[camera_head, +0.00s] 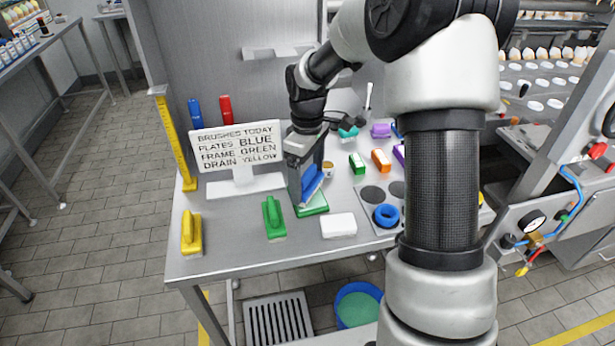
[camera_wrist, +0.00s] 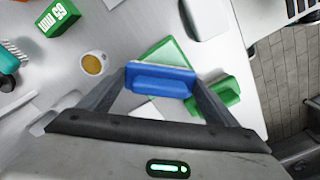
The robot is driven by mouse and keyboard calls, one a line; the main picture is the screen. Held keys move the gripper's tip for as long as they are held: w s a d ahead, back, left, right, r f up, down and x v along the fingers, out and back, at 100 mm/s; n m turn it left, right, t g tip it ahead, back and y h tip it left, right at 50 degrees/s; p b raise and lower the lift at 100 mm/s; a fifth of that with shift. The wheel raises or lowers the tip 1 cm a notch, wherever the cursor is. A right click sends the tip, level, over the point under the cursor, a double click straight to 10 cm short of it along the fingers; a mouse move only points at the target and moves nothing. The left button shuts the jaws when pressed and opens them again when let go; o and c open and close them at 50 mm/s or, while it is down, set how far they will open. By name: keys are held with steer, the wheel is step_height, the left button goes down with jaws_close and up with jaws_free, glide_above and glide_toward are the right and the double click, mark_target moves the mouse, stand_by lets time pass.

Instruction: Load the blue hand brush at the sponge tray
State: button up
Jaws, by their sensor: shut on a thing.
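My gripper (camera_head: 306,186) is shut on the blue hand brush (camera_head: 313,180). In the wrist view the brush (camera_wrist: 160,80) spans the space between my two fingers, with a pale strip along its far edge. Directly beneath is a flat green piece (camera_head: 315,208), probably the sponge tray; it also shows behind the brush in the wrist view (camera_wrist: 168,50). My gripper and the brush hide part of it. I cannot tell whether the brush touches it. A white sponge-like block (camera_head: 338,225) lies just to its right.
A green brush (camera_head: 273,218) and a yellow brush (camera_head: 191,232) lie to the left. A sign (camera_head: 238,146) stands behind, reading plates blue, frame green, drain yellow. A small cup (camera_head: 327,168) is near my gripper. A grey panel with a blue ring (camera_head: 386,215) is right.

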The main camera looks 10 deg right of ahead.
mark_target(308, 172)
steer(key=shift+f, duration=0.4)
stand_by(1.2)
steer(key=shift+r+p, duration=2.85)
steer(key=shift+r, duration=0.75)
